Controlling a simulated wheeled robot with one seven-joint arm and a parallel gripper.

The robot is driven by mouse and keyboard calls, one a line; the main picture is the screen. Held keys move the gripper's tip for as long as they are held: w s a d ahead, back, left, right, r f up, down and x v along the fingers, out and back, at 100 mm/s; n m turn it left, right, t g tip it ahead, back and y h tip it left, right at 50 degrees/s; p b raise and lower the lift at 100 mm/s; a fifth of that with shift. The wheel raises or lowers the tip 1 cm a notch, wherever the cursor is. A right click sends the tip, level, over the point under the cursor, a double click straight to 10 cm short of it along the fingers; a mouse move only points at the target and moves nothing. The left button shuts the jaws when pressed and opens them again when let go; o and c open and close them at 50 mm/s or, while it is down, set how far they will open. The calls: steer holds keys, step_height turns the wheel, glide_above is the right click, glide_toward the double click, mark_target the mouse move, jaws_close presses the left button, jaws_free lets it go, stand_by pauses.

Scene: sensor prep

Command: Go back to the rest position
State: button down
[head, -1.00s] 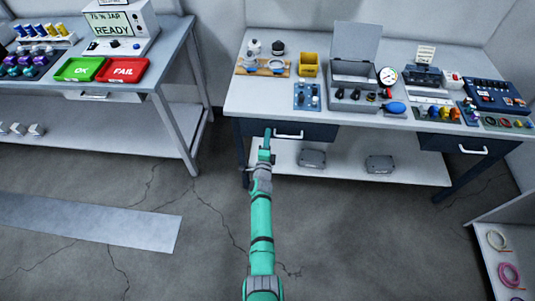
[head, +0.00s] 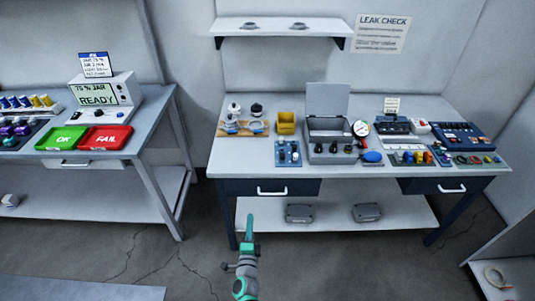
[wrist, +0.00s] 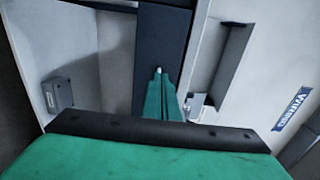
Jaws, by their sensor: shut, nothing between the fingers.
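My gripper (head: 249,236) is teal and stands low in front of the workbench (head: 350,176), below its left drawer, in the head view. Its fingers are together and empty. In the wrist view the closed fingers (wrist: 161,92) point toward the dark front of the bench, and the wide teal and black hand fills the lower part. The distance from the fingertips to the bench cannot be told.
The bench top carries a grey open case (head: 333,148), a yellow bin (head: 287,122) and other tools. Two grey boxes lie on its lower shelf. A second table (head: 152,128) with green and red trays stands left. Bare floor (head: 180,260) lies between.

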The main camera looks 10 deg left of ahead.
steer(key=s+d+r+n+g, duration=0.1)
steer(key=s+d+n, duration=0.35)
steer(key=s, duration=0.85)
steer(key=s+d+n, duration=0.4)
steer(key=s+d, duration=0.2)
steer(key=s, duration=0.7)
steer(key=s+d+r+n+h, duration=0.1)
steer(key=s+r+n, duration=0.3)
steer(key=s+r, duration=0.3)
steer(key=s+d+r+n+g, duration=0.1)
steer(key=s+r+n, duration=0.3)
steer(key=s+r, duration=0.4)
steer(key=s+d, duration=0.1)
steer(key=s, duration=0.3)
steer(key=shift+s+r+g+h, duration=0.3)
steer(key=shift+s+h, duration=0.05)
steer(key=shift+h, duration=0.05)
